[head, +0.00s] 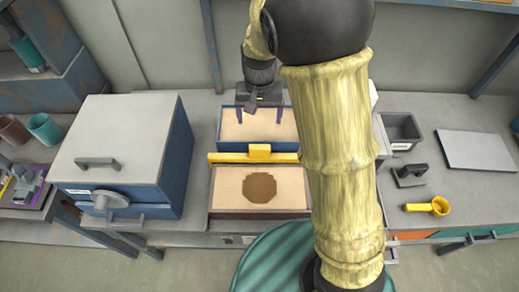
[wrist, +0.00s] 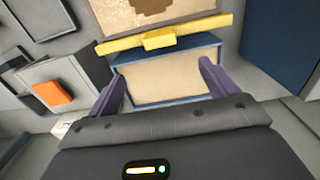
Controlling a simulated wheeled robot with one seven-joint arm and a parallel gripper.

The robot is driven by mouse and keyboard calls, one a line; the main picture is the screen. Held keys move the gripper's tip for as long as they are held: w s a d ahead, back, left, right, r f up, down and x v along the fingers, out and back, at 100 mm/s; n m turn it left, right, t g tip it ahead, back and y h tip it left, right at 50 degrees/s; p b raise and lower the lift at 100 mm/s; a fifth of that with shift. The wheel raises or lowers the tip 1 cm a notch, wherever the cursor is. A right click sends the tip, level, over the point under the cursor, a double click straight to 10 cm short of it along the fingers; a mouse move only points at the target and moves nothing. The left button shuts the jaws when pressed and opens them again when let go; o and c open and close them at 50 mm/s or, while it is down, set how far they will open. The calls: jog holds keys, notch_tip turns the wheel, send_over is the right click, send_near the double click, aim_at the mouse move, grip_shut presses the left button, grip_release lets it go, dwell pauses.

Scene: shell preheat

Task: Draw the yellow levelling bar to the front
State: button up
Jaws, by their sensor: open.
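The yellow levelling bar (head: 232,158) lies across a sand-filled box, with a raised yellow block at its middle. It also shows in the wrist view (wrist: 190,34). My gripper (head: 263,110) is open and empty, behind the bar and over the blue-edged sand bed (head: 230,128). In the wrist view its two purple fingers (wrist: 164,80) are spread apart over that pale sand, clear of the bar. In front of the bar is a framed sand bed (head: 225,190) with a dark round patch (head: 260,187). My arm hides the bar's right end in the head view.
A blue and grey cabinet (head: 125,150) stands close on the left. An orange block (wrist: 52,92) shows in the wrist view.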

aim_at(260, 146)
notch_tip(260, 146, down, 17)
jog(key=shift+f+p, duration=0.1)
jog(key=shift+p, duration=0.25)
dwell(0.3)
jog(key=c, duration=1.4)
